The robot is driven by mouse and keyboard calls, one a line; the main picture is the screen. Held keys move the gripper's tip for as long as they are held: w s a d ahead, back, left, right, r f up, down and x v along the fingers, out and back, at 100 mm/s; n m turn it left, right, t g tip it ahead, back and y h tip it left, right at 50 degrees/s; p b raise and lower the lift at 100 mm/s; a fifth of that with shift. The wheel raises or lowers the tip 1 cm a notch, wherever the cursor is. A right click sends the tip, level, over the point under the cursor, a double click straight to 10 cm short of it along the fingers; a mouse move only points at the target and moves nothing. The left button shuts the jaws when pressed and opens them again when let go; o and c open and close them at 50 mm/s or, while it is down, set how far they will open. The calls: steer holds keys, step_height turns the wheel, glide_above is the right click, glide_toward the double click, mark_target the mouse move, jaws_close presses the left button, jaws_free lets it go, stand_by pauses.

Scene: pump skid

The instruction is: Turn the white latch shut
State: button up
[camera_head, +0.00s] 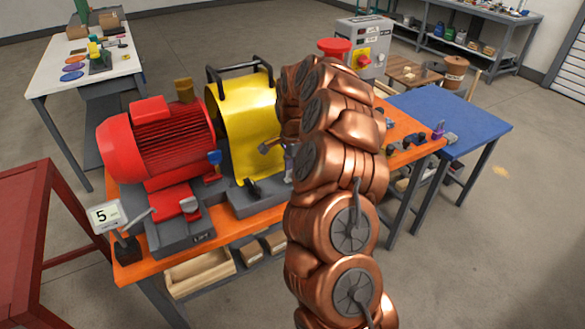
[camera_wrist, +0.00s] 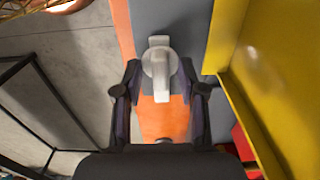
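The white latch (camera_wrist: 160,62) shows in the wrist view, with a round hub and a straight handle pointing down the picture toward my palm. It sits on a grey surface beside the yellow guard. My gripper (camera_wrist: 160,72) is open, with one dark finger on each side of the latch. Gaps show between both fingers and the latch, so I see no contact. In the head view my copper arm covers this spot, and I cannot make out the latch or the fingers there.
The yellow guard (camera_head: 245,120) stands close beside my gripper; its wall (camera_wrist: 245,95) is at the right in the wrist view. A red motor (camera_head: 160,140) shares the orange bench (camera_head: 130,270). A grey control box (camera_head: 362,48) with a red button stands behind.

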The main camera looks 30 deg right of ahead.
jaws_close()
